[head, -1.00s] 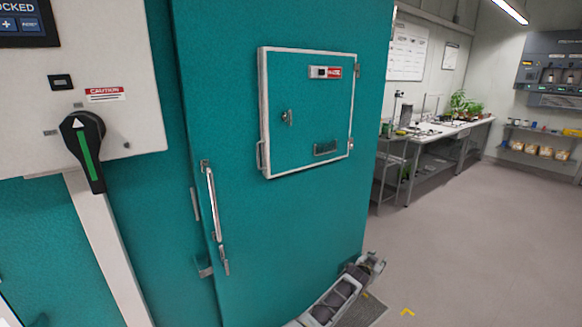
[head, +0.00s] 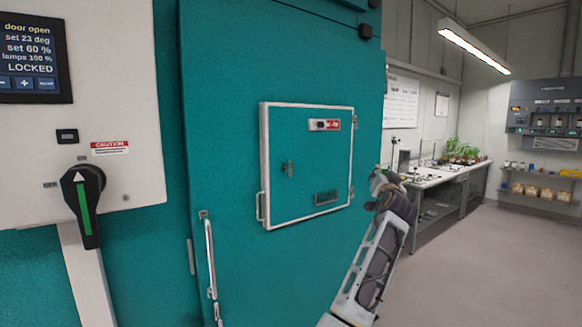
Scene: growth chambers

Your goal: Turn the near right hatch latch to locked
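The hatch (head: 338,172) is a teal square panel in a white frame, set in the large teal door in the head view. Its latch (head: 287,168) is a small metal knob near the hatch's left edge. The latch looks roughly upright, but it is too small to tell its exact setting. My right gripper (head: 381,181) is raised beside the hatch's right edge, apart from the latch and seemingly empty. Its fingers are too small and foreshortened to tell whether they are open. My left gripper is not in view.
A red-and-white label (head: 325,125) and a dark plate (head: 326,198) are on the hatch. A long door handle (head: 210,258) is below left. A panel with a black rotary switch (head: 84,205) and a display (head: 35,52) reading "door open" and "LOCKED" stands left. Open floor lies right.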

